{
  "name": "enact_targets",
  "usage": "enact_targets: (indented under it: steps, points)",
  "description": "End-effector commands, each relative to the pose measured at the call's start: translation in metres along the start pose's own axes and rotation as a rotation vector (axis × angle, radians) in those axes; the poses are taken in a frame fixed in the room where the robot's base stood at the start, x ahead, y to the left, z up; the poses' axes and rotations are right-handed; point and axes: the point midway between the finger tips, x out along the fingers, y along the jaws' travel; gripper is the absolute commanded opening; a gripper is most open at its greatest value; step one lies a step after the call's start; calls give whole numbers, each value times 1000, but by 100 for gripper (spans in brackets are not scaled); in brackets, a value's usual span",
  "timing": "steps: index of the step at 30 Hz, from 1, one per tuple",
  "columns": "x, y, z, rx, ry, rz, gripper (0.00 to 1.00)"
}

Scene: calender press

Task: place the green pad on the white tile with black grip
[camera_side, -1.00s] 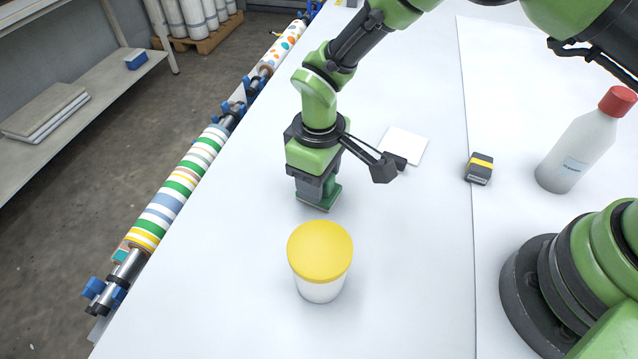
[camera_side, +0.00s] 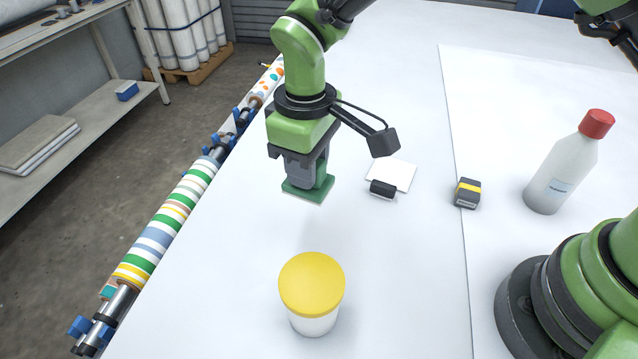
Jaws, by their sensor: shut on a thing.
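My gripper (camera_side: 306,176) is shut on the green pad (camera_side: 309,192) and holds it above the white table, left of the white tile. The pad is a flat green plate with a green block on top. The jaws partly hide the block. The white tile (camera_side: 396,175) lies flat on the table to the right of my gripper. Its black grip (camera_side: 383,189) is at the tile's near edge. The pad and the tile are apart.
A white jar with a yellow lid (camera_side: 311,284) stands in front of my gripper. A black and yellow box (camera_side: 467,193) and a white bottle with a red cap (camera_side: 568,165) stand at the right. A striped roller (camera_side: 165,222) runs along the table's left edge.

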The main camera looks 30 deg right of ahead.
Motion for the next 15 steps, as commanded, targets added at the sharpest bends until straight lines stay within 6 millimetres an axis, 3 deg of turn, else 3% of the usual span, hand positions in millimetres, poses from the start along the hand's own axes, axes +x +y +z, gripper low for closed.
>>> enact_targets:
  steps: [5, 8, 15]
  points:
    - [-12, 11, 3, -6, 0, 0, 6]
    - [-14, 40, 12, -31, -1, 0, 6]
    - [-17, 127, 57, -136, -1, -1, 6]
